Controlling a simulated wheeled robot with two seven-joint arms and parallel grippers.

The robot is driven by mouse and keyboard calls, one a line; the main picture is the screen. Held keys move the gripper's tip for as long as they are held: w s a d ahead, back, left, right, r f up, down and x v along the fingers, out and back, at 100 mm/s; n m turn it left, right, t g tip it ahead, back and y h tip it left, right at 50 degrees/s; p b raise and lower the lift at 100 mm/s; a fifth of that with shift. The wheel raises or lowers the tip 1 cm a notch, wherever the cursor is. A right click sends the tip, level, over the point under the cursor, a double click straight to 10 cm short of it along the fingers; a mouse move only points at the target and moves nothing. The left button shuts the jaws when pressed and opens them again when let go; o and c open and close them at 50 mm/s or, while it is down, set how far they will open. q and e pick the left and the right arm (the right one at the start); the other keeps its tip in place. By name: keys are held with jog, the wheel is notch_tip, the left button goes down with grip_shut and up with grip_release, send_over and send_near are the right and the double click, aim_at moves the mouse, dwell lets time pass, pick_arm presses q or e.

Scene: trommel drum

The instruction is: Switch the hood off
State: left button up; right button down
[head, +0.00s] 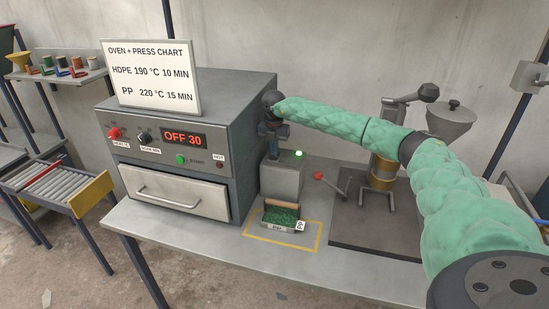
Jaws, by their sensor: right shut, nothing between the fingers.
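A grey box (283,180) stands on the bench just right of the oven, with a lit green lamp (299,153) on its top. I cannot tell for sure whether this box is the hood's control; no hood is clearly recognisable. My right arm, in a green quilted sleeve, reaches in from the right. My right gripper (271,149) points down at the left part of the box's top, shut and empty. Whether its fingertips touch the box or a switch there is hidden. My left gripper is out of view.
The oven (234,125) reads "OFF 30" and carries a chart sign (152,77). A tray of green pieces (281,214) sits inside a yellow outline in front of the box. A red-knobbed lever (319,176) and a press (384,165) stand to the right.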

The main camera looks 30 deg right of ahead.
jog(key=shift+f, duration=0.4)
jog(key=shift+r, duration=0.1)
jog(key=shift+r+p, duration=1.05)
jog(key=shift+r, duration=2.4)
